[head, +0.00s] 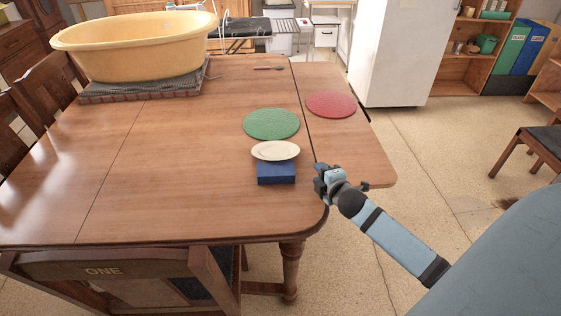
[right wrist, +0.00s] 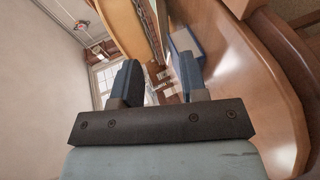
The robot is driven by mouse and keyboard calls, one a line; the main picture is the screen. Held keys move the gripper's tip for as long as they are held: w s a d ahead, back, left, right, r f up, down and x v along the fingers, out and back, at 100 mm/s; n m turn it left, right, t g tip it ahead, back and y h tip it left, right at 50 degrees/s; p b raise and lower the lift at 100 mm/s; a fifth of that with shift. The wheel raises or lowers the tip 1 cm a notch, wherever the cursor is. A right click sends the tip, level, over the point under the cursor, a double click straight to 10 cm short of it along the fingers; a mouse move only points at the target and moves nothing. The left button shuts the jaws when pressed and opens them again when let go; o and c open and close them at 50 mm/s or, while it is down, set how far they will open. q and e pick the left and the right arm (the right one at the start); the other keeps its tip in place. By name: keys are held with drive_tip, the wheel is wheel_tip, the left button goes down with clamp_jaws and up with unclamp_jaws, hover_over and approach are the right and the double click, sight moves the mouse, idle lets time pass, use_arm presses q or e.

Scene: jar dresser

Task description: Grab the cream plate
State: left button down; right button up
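My right gripper (head: 320,180) is to the right of the block and plate, close to the table's right edge, and touches neither. In the right wrist view its two fingers (right wrist: 158,80) stand apart with nothing between them. The blue block also shows in that view (right wrist: 186,42), beyond the fingers. I cannot make out the plate clearly there. My left gripper is not in view.
A green round mat (head: 271,124) and a red round mat (head: 331,104) lie behind the plate. A yellow tub (head: 135,45) stands on a dark woven mat at the back left. The wooden table (head: 170,170) is clear left of the plate. A chair (head: 105,280) stands in front.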

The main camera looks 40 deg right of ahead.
sight(300, 165)
drive_tip(key=b+x, duration=0.1)
drive_tip(key=x, duration=1.2)
drive_tip(key=shift+w+d, duration=0.1)
drive_tip(key=shift+w, duration=0.15)
clamp_jaws()
